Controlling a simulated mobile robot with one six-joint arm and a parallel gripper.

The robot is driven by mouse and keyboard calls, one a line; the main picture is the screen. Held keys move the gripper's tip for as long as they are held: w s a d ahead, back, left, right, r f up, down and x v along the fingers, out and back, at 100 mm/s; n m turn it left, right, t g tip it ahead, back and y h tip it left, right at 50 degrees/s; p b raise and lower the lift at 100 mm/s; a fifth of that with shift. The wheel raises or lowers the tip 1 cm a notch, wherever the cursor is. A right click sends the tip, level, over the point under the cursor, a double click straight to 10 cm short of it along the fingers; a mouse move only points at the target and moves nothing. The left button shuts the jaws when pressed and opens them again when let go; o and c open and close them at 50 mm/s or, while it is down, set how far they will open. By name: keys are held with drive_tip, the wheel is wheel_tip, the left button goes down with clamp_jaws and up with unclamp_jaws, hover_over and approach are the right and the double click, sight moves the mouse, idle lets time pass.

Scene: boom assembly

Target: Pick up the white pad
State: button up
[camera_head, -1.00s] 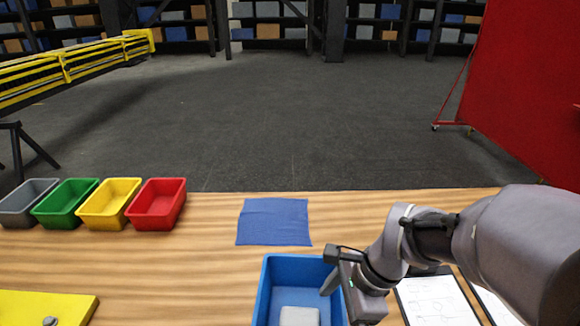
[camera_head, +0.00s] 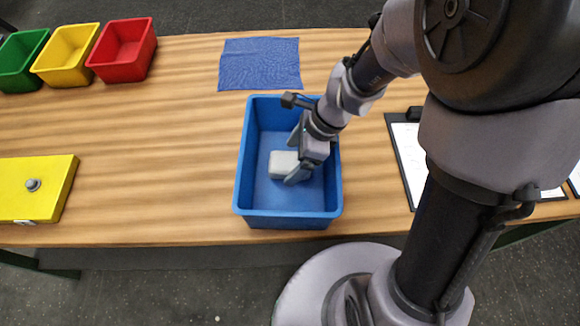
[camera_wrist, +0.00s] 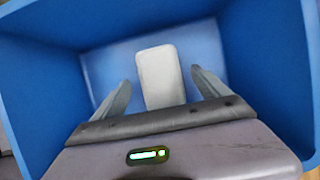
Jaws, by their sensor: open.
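The white pad (camera_head: 283,164) is a small pale block lying on the floor of the blue bin (camera_head: 241,187). My gripper (camera_head: 293,160) reaches down into the bin from the right, its fingers at the pad's right end. In the wrist view the pad (camera_wrist: 159,76) lies between the two open fingertips (camera_wrist: 158,82), with a gap visible on each side. The fingers do not appear to touch it. The pad's near end is hidden behind the gripper body.
The bin walls (camera_wrist: 262,70) rise close around my gripper. A blue cloth (camera_head: 260,64) lies behind the bin. Red (camera_head: 122,50), yellow and green bins stand at the back left. A yellow board (camera_head: 35,187) with a grey knob lies at the left. A clipboard (camera_head: 408,160) lies right of the bin.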

sight(290, 161)
drive_tip(key=x, duration=0.2)
drive_tip(key=shift+a+f+b, duration=0.15)
drive_tip(key=shift+f+b, duration=0.15)
drive_tip(key=shift+r, duration=0.15)
drive_tip(key=shift+c, duration=0.3)
drive_tip(key=c, duration=1.4)
wheel_tip(290, 161, up, 10)
drive_tip(key=p, duration=0.6)
